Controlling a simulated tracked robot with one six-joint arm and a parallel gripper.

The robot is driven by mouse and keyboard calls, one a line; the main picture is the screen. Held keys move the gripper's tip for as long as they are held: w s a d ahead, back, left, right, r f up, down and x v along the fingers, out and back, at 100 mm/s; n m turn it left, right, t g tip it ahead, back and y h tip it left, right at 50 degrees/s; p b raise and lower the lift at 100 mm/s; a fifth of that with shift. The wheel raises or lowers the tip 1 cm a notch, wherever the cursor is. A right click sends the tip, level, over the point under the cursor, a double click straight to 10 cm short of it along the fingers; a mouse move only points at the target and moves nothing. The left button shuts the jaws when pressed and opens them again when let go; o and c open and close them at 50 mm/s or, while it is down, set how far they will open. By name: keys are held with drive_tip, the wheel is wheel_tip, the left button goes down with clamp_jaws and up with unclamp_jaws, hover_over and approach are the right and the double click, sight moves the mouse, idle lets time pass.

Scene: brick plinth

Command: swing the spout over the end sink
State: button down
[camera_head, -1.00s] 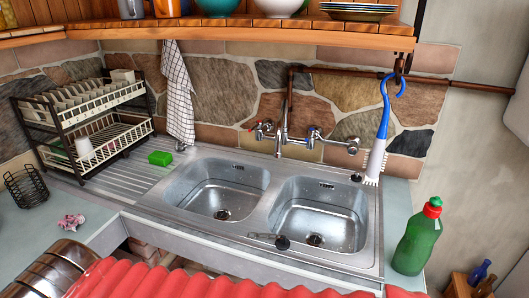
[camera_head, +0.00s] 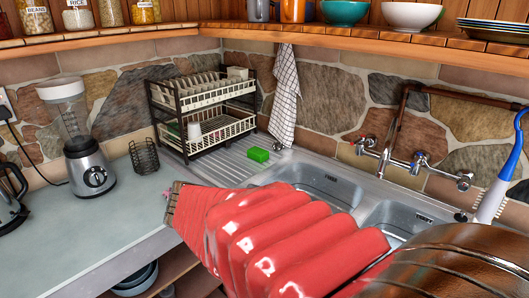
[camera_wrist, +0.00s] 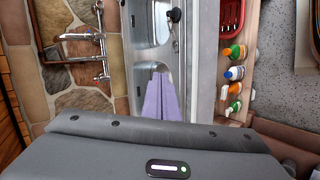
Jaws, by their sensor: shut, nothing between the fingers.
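The chrome tap (camera_head: 388,152) is on the stone wall behind the double sink, with a red-marked and a blue-marked handle. Its spout (camera_head: 384,166) hangs near the back edge, around the divider; its exact heading is hard to tell. The left basin (camera_head: 325,188) and right basin (camera_head: 392,214) are partly hidden by my red-sleeved arm. In the wrist view the tap (camera_wrist: 88,36) is at the upper left, apart from my gripper. My gripper (camera_wrist: 160,78) shows as pale purple fingers, shut and empty, in front of one basin (camera_wrist: 146,75).
A dish rack (camera_head: 205,112), green sponge (camera_head: 258,155) and hanging towel (camera_head: 284,95) are left of the tap. A blue-handled brush (camera_head: 497,180) hangs at the right. A blender (camera_head: 85,150) stands on the left counter. Several bottles (camera_wrist: 235,72) line a ledge in the wrist view.

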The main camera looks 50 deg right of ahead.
sight(388, 149)
drive_tip(key=s+d+r+m+g+h, duration=0.1)
drive_tip(key=d+r+g+h, duration=0.3)
drive_tip(key=d, duration=0.9)
wheel_tip(388, 149, up, 3)
drive_tip(key=shift+s+r+h, duration=0.1)
drive_tip(key=shift+s+h, duration=0.25)
drive_tip(key=shift+h, duration=0.55)
drive_tip(key=shift+d, duration=0.15)
drive_tip(key=s+a+x, duration=0.1)
drive_tip(key=s+x, duration=0.1)
drive_tip(key=x, duration=1)
drive_tip(key=shift+s, duration=0.5)
drive_tip(key=shift+s+d, duration=0.15)
